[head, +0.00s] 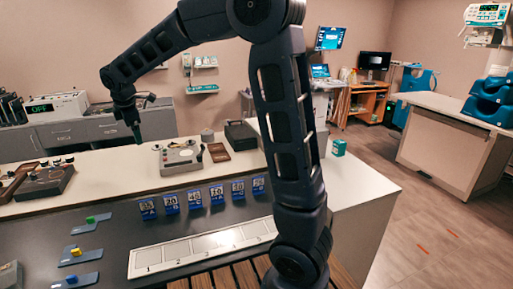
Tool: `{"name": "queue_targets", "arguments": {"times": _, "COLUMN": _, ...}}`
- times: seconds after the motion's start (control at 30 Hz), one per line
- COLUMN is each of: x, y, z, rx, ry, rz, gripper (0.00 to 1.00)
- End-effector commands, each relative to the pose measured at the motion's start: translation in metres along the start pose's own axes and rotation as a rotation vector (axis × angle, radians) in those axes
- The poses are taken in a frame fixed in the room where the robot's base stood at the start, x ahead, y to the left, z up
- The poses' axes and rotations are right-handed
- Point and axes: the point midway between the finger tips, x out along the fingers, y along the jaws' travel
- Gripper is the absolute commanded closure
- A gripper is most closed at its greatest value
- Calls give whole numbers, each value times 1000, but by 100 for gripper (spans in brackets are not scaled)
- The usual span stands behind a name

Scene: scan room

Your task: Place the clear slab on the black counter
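The black counter (130,214) is the dark surface across the lower left, in front of a pale raised ledge. I cannot clearly make out a clear slab. A pale flat strip (172,252) with several numbered panels lies on the black counter, but I cannot tell that it is the slab. My gripper (136,136) points down at the upper left, above the pale ledge and left of a grey control box (178,157). Its fingers are small and dark, so I cannot tell whether they are open or hold anything. My arm hides part of the counter's right side.
Several blue numbered cards (171,204) stand in a row behind the strip. Grey-blue plates with a green block (91,220) and a yellow block (76,252) lie at left.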

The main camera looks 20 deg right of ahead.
Motion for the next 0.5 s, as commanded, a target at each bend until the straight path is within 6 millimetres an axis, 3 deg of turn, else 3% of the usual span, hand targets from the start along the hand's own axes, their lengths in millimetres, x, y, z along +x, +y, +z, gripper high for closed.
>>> {"name": "queue_targets", "arguments": {"times": 0.03, "x": -11, "y": -8, "z": 26, "rx": 77, "ry": -4, "rz": 2, "gripper": 1}}
{"name": "queue_targets", "arguments": {"times": 0.2, "x": -37, "y": -43, "z": 97, "rx": 335, "ry": -14, "rz": -1, "gripper": 1}}
{"name": "queue_targets", "arguments": {"times": 0.5, "x": -74, "y": -127, "z": 196, "rx": 790, "ry": -27, "rz": 2, "gripper": 1}}
